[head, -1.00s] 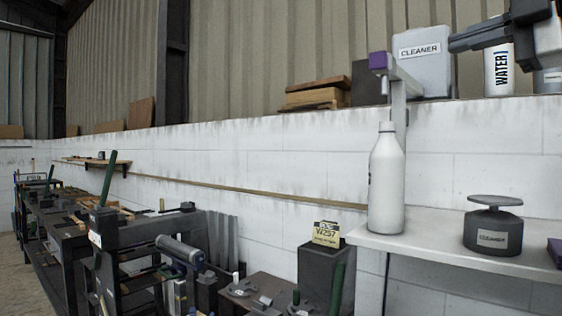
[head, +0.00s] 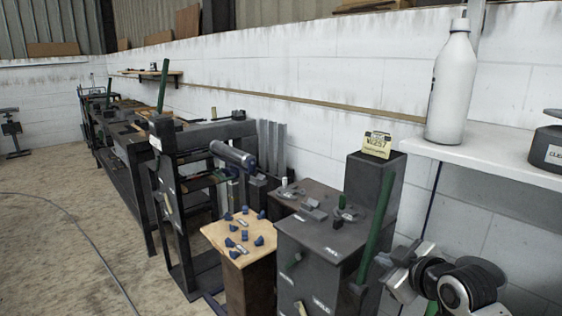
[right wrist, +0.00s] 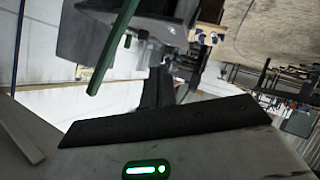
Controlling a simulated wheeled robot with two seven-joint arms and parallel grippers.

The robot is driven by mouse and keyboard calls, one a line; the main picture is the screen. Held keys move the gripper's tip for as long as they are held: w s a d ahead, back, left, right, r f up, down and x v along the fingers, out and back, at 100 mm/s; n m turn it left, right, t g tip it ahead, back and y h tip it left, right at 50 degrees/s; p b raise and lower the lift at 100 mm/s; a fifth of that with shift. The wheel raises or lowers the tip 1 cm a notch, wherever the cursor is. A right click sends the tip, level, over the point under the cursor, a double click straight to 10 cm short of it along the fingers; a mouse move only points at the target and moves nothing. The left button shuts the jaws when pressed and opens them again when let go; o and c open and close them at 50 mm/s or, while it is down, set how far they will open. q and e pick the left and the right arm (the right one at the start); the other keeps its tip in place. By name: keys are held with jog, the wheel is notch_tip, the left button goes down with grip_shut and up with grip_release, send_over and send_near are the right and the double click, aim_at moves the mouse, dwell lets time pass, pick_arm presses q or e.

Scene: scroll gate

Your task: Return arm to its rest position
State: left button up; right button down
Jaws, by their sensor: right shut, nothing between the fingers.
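My right gripper (head: 398,274) is low at the right of the head view, with my arm folded behind it. It is shut and empty, beside the dark grey cabinet (head: 315,262) and close to its green lever (head: 375,228). I cannot tell from the head view how wide the gap to the lever is. My left gripper is not in view.
A white bottle (head: 452,85) stands on the white shelf (head: 490,147) above my right arm. A wooden-topped stand (head: 225,250) with blue pieces is left of the cabinet. A yellow W257 sign (head: 377,144) tops a dark box. The floor (head: 70,240) at left is open.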

jog(key=s+a+f+m+g, duration=0.1)
jog(key=s+a+f+m, duration=0.3)
jog(key=s+f, duration=1.1)
jog(key=s+a+f+m, duration=0.1)
jog(key=s+f, duration=0.2)
jog(key=s, duration=0.3)
jog(key=s+a+f+m+g, duration=0.1)
jog(key=s+a+f, duration=0.1)
jog(key=s, duration=0.4)
jog(key=shift+s+f+m+h, duration=0.3)
jog(key=shift+f+m, duration=0.1)
jog(key=shift+f, duration=0.25)
